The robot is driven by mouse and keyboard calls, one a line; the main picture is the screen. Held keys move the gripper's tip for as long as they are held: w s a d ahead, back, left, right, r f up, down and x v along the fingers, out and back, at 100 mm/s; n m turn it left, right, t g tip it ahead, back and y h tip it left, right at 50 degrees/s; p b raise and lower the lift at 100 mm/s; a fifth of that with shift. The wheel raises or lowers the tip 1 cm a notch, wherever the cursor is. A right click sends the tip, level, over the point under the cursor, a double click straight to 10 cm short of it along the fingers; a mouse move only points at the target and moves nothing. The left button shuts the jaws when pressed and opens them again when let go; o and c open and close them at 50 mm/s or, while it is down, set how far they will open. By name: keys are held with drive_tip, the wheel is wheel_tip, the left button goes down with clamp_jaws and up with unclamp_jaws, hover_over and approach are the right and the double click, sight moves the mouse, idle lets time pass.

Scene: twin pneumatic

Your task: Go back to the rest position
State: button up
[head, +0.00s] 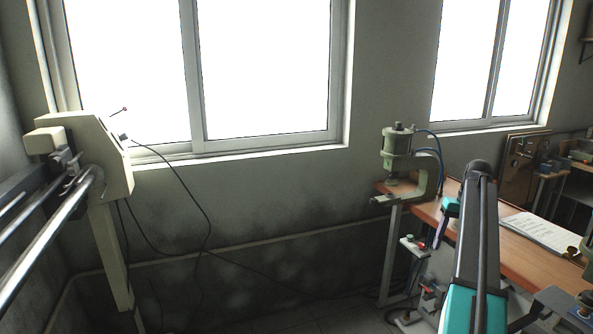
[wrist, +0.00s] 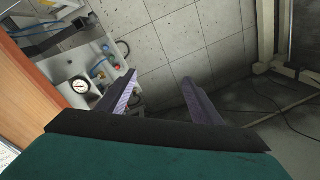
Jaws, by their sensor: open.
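My gripper (wrist: 158,85) shows in the wrist view with its two purple-grey fingers spread apart. Nothing is between the fingers. Beyond them are the tiled floor (wrist: 185,35) and a grey panel with a round gauge (wrist: 80,86). In the head view my arm rises at the lower right, in front of the wooden bench. The purple part of my gripper (head: 441,230) shows just left of the arm, beside the bench edge. Its fingertips are hard to make out there.
An open notebook (head: 541,232) lies on the bench, right of my arm. A beige machine with rails (head: 100,150) stands at left. The floor between them looks clear apart from cables.

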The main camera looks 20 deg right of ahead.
drive_tip(key=w+a+f+n+g+y, duration=0.1)
drive_tip(key=w+a+f, duration=0.1)
drive_tip(key=a+f, duration=0.8)
drive_tip(key=w+a+f+n+g, duration=0.1)
drive_tip(key=w+a+f, duration=0.2)
drive_tip(key=a+f, duration=0.7)
drive_tip(key=s+a+f+n+g+b, duration=0.1)
drive_tip(key=s+a+f, duration=0.2)
drive_tip(key=a+f, duration=0.55)
drive_tip(key=s+a+f+n+g+b, duration=0.1)
drive_tip(key=s+a+f+g, duration=0.1)
drive_tip(key=a+f, duration=0.7)
drive_tip(key=s+a+f+n+g, duration=0.2)
drive_tip(key=s+a+f, duration=1.2)
drive_tip(key=s+f, duration=0.1)
drive_tip(key=s+a+f+h, duration=0.1)
drive_tip(key=s+a+f, duration=0.1)
drive_tip(key=s, duration=0.6)
drive_tip(key=s+a+f+h, duration=0.1)
drive_tip(key=s+a+f, duration=0.1)
drive_tip(key=s, duration=0.7)
drive_tip(key=shift+s+f+t+b, duration=0.25)
drive_tip(key=shift+f+b, duration=0.2)
drive_tip(key=shift+f, duration=0.45)
